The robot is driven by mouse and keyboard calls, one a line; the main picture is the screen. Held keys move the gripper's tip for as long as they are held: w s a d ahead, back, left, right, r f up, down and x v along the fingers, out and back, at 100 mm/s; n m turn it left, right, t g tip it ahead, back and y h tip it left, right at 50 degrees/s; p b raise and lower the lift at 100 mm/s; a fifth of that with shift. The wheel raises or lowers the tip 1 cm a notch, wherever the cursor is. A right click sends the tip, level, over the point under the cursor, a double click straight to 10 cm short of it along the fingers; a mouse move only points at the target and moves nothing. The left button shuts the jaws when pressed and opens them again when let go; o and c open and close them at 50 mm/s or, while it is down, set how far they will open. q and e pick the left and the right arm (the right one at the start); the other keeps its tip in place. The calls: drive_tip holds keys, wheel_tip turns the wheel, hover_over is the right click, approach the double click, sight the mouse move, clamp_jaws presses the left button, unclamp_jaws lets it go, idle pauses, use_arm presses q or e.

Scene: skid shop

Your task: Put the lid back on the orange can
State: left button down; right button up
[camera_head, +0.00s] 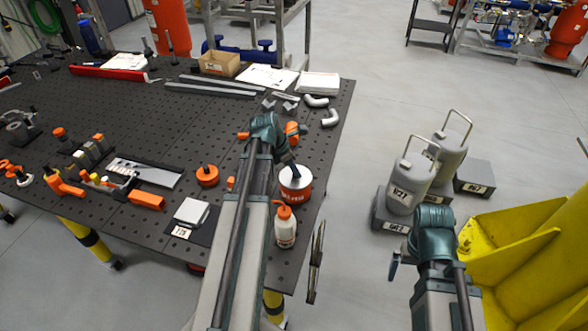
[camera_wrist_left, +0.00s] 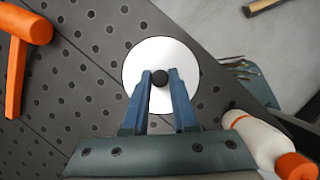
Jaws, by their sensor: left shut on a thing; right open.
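The orange can (camera_head: 295,194), with a white label band, stands near the right edge of the dark perforated table. The lid (camera_wrist_left: 143,58) is a white disc with a black knob, seen from above in the left wrist view. A pale top also shows at the can's mouth in the head view. My left gripper (camera_wrist_left: 160,78) is shut on the lid's knob, and its fingertips also show above the can in the head view (camera_head: 294,172). The lid hides the can in the wrist view; I cannot tell whether it is seated. My right gripper (camera_head: 394,264) is open, off the table's right side.
A white bottle with an orange cap (camera_head: 285,228) stands close to the can, near the table edge. Orange clamps, an orange round piece (camera_head: 207,175) and a labelled block (camera_head: 191,212) lie to the left. Grey canisters (camera_head: 407,185) and a yellow bin (camera_head: 520,250) stand on the right.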

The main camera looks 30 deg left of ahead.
idle(0.8)
use_arm(q)
drive_tip(key=shift+c, duration=0.7)
unclamp_jaws()
drive_tip(key=shift+r, duration=0.1)
drive_tip(key=shift+r+p, duration=3.45)
drive_tip(key=shift+p, duration=0.1)
clamp_jaws()
drive_tip(key=shift+f+b, duration=0.3)
